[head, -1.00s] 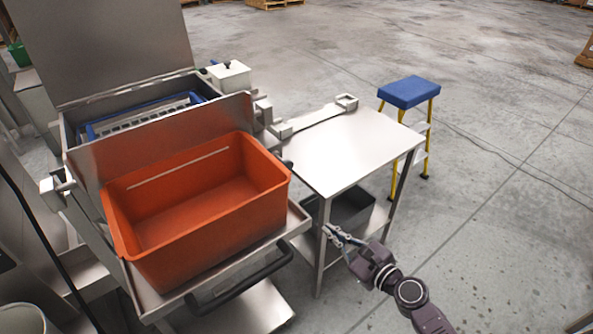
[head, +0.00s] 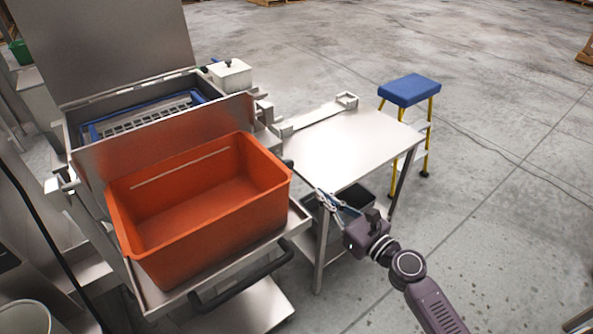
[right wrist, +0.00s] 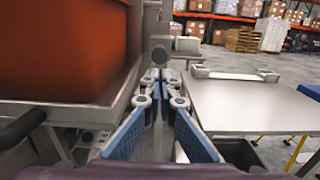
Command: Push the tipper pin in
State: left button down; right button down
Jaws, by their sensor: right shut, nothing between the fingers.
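A dark round knob (head: 287,163), which looks like the tipper pin, sticks out at the right side of the tipper beside the orange tote (head: 200,252). In the right wrist view the knob (right wrist: 160,54) faces me, just beyond and above the fingertips. How far in the pin sits cannot be told. My right gripper (head: 324,195) is shut and empty, in front of the small steel table's near left corner. Its blue-padded fingers (right wrist: 160,84) point at the knob with a gap between. My left gripper is not in view.
The orange tote stands on the tipper's steel cradle (head: 150,300), with a black handle bar (head: 245,277) in front. The steel table (head: 350,145) is right of the tipper. A blue-topped step stool (head: 410,90) stands beyond it. The floor at right is clear.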

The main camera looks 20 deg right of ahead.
aim_at(290, 166)
jog(key=p+x, duration=0.1)
jog(key=x, duration=0.9)
jog(key=shift+w+a, duration=0.25)
jog(key=shift+w, duration=0.35)
jog(key=shift+x, duration=1.5)
jog(key=shift+s+d, duration=0.1)
